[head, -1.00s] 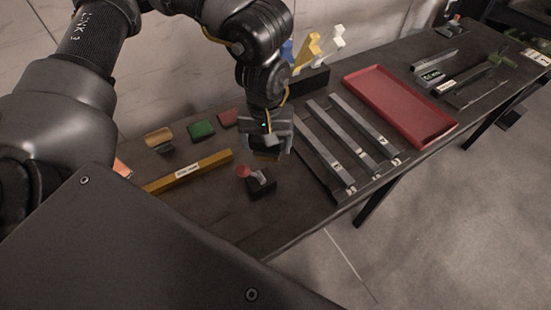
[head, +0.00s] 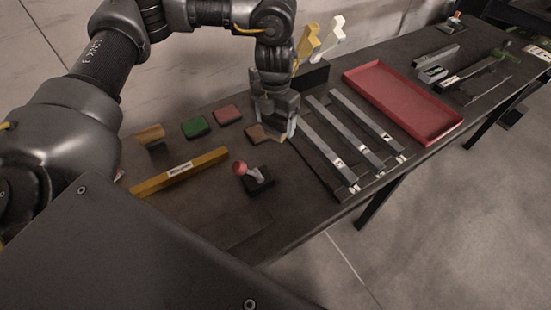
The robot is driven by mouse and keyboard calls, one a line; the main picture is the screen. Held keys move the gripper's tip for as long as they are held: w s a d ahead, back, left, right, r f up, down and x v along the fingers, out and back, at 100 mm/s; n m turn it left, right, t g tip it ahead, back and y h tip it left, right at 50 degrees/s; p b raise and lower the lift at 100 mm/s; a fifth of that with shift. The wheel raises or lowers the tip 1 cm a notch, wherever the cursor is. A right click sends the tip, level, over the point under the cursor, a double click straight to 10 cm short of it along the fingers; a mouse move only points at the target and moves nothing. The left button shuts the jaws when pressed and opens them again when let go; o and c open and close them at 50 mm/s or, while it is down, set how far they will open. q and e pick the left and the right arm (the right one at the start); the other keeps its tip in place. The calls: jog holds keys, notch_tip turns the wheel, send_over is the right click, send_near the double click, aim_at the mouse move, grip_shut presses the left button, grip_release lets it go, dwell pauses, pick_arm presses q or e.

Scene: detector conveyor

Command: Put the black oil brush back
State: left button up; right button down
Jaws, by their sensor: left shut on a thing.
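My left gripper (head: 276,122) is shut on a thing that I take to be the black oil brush. It is low over the table, beside a brown block (head: 256,132). The brush is dark against the dark gripper and mostly hidden, so its shape and whether it touches the table cannot be told. A dark holder (head: 313,76) stands behind the gripper to the right, with a yellow tool (head: 308,43) and a white tool (head: 330,42) upright in it. The arm hides the holder's left part. My right gripper is not in view.
A green block (head: 196,127) and a red block (head: 228,115) lie left of the gripper. A yellow bar (head: 178,171) and a red-knobbed lever (head: 240,168) are nearer. Several grey bars (head: 345,132) and a red tray (head: 402,103) lie right.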

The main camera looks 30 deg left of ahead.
aim_at(275, 135)
pick_arm(q)
notch_tip(275, 135, down, 6)
jog(key=shift+r, duration=0.1)
notch_tip(275, 135, down, 3)
jog(key=shift+s+f+p, duration=0.1)
jog(key=shift+f+p, duration=0.05)
jog(key=shift+p, duration=0.15)
jog(key=shift+f, duration=0.5)
jog(key=shift+f, duration=0.15)
jog(key=o, duration=0.9)
jog(key=shift+o, duration=0.2)
